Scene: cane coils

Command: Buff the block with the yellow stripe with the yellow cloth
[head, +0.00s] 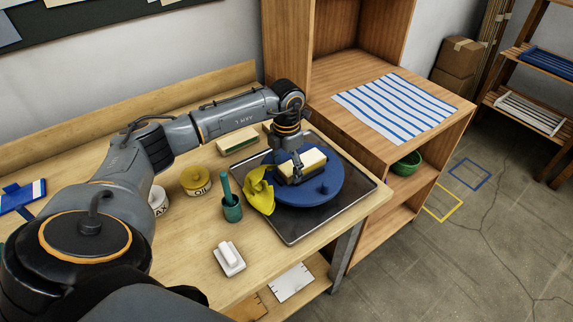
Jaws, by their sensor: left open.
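A block (312,163) with a pale top and a darker side lies on a round blue turntable (320,192); its stripe is too small to tell clearly. My left gripper (297,172) reaches down at the block's left part, open. Whether its fingers touch the block I cannot tell. The yellow cloth (260,190) lies crumpled at the turntable's left edge, left of the block and apart from the gripper. Another pale-topped block (238,140), with a green stripe, lies farther back on the bench. My right gripper is out of view.
The turntable stands on a dark tray (296,236). Left of it are a teal cup (232,208) with a handle standing in it, a yellow-lidded oil jar (196,181), a partly hidden wax jar (158,200) and a white object (229,258). A striped cloth (395,107) covers the right shelf.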

